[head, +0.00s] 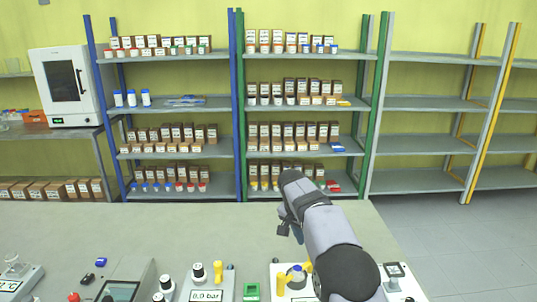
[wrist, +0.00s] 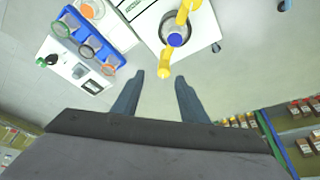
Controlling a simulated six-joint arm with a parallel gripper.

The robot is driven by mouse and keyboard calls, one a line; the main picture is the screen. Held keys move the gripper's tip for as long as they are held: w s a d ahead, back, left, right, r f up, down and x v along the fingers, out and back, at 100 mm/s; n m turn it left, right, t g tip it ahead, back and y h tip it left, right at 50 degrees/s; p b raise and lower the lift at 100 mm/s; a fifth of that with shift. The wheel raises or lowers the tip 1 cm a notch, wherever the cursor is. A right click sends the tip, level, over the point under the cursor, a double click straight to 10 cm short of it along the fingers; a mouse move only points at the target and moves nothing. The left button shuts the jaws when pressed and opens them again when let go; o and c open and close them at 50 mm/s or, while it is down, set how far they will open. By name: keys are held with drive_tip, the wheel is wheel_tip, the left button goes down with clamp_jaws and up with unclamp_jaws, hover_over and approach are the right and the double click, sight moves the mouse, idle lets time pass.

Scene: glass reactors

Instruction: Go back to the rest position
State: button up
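My gripper (wrist: 159,76) shows in the wrist view with its two dark fingers apart and nothing between them. In the head view my arm reaches out over the bench, and the gripper (head: 284,229) is at its far end, partly hidden by the arm. In the wrist view a blue-capped item (wrist: 175,39) sits between yellow clamp-like parts (wrist: 184,12) on a white plate, beyond the fingertips and apart from them.
A blue rack (wrist: 90,42) with round openings stands at the wrist view's upper left. Bench devices line the head view's bottom edge, including a 0.0 bar display (head: 206,295). The bench top (head: 150,225) behind them is clear. Stocked shelves (head: 290,105) stand beyond.

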drive_tip(key=s+f+n+g+y, duration=0.1)
drive_tip(key=s+f+n, duration=0.2)
drive_tip(key=s, duration=0.9)
drive_tip(key=s+f+n+g+y, duration=0.1)
drive_tip(key=s+f+n, duration=0.1)
drive_tip(key=s, duration=1.1)
drive_tip(key=s+f+n+g+y, duration=0.1)
drive_tip(key=s+f+n, duration=0.2)
drive_tip(key=s, duration=0.9)
drive_tip(key=shift+s+d+f+n, duration=0.3)
drive_tip(key=shift+f, duration=0.05)
drive_tip(key=shift+r, duration=0.1)
